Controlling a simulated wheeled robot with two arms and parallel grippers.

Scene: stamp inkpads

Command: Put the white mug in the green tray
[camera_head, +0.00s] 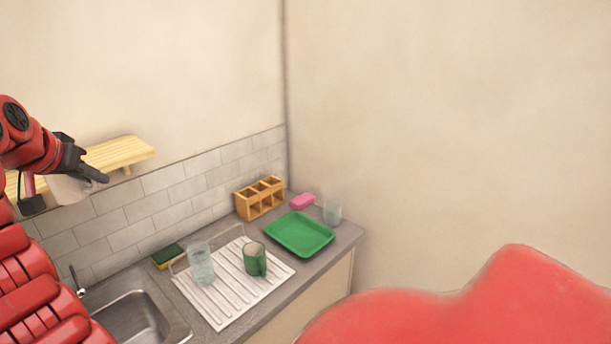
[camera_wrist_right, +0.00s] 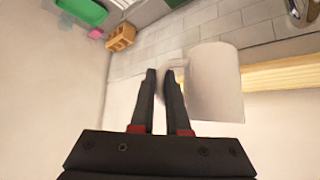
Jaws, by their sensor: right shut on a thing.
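The white mug (camera_head: 70,188) hangs in the air at the left, in front of the wooden shelf and the tiled wall. My right gripper (camera_head: 98,177) is above and beside it. In the right wrist view, the mug (camera_wrist_right: 215,85) is to the right of my right gripper's fingertips (camera_wrist_right: 160,73), which are shut on it at its handle side; the handle itself is mostly hidden. The green tray (camera_head: 300,235) lies on the counter near the corner, with nothing in it. My left gripper is out of view.
A white drying rack (camera_head: 222,302) holds a green mug (camera_head: 254,259) and a glass (camera_head: 201,264). A wooden box (camera_head: 259,198), pink sponge (camera_head: 302,201) and another glass (camera_head: 332,213) stand around the tray. The shelf (camera_head: 120,152) is close to my right gripper. A sink (camera_head: 140,318) is at front left.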

